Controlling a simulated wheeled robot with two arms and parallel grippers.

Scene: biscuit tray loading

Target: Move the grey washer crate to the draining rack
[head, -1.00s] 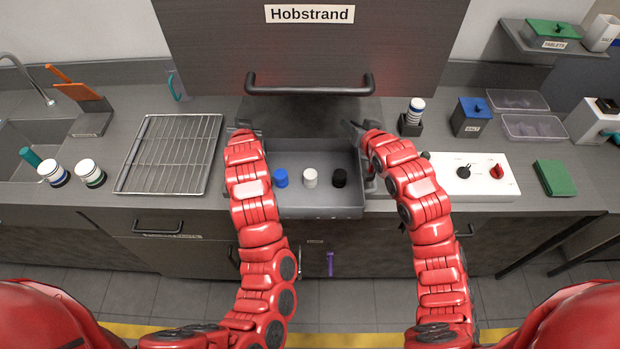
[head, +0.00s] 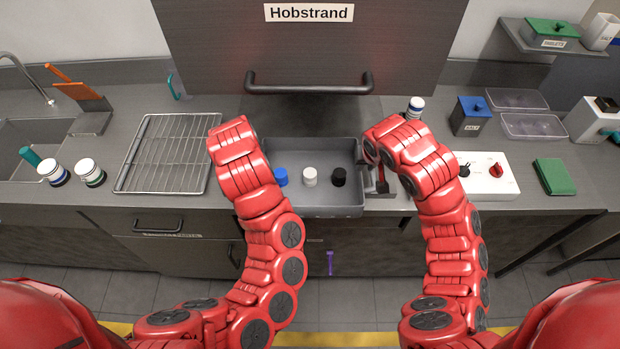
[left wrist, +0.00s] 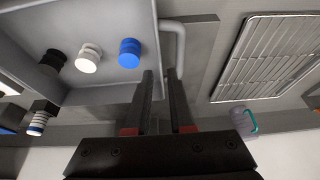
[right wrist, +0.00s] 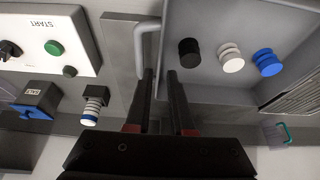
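The grey washer crate (head: 300,211) sits on the counter in the middle of the head view, holding a blue, a white and a black piece. A bent grey handle stands on each side; the left wrist view shows one (left wrist: 181,42) and the right wrist view the other (right wrist: 139,44). My left gripper (left wrist: 160,73) is open beside its handle and is hidden by its arm in the head view. My right gripper (right wrist: 160,73) is open beside the other handle. Neither visibly grips. The wire draining rack (head: 168,155) lies flat and empty left of the crate.
A white control panel (head: 490,183) with knobs and a striped bottle (head: 415,107) stand right of the crate. A large dark panel with a bar handle (head: 310,84) hangs above and behind it. Two jars (head: 90,173) and a sink lie left of the rack.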

